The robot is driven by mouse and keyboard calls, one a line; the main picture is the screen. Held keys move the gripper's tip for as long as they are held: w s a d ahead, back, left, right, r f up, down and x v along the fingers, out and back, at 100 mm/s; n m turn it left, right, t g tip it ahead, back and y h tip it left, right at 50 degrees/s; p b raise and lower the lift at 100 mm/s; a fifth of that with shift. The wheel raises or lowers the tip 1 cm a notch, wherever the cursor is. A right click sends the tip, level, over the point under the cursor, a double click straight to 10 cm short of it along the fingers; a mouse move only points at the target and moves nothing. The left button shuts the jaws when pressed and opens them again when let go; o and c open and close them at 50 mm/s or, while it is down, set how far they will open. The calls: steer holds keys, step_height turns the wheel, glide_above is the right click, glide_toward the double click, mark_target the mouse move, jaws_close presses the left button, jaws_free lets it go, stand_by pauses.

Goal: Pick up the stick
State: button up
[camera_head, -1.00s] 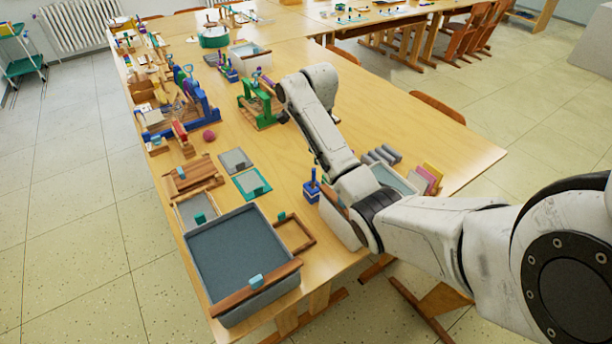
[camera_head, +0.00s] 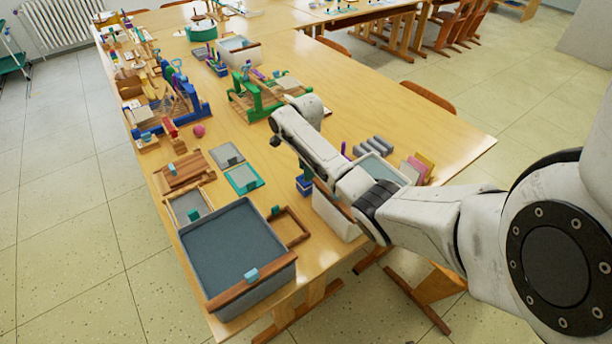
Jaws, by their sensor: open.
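No single item is clearly the stick. A thin purple upright piece (camera_head: 344,149) stands just behind my forearm, close to the grey rolls, and may be it; its lower part is hidden. My gripper (camera_head: 275,140) is at the far end of my arm, above the middle of the table, in front of the green frame. Only a small dark part of it shows, and I see nothing held in it. It is apart from the purple piece, to its left.
A large grey basin (camera_head: 228,232) stands at the near table corner. Printing boards (camera_head: 184,173), a green frame (camera_head: 238,102), a blue loom (camera_head: 195,107) and a pink ball (camera_head: 199,131) lie left of my arm. Grey rolls (camera_head: 375,146) lie right. The table's right side (camera_head: 430,135) is clear.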

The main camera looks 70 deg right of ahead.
jaws_close()
stand_by(0.4)
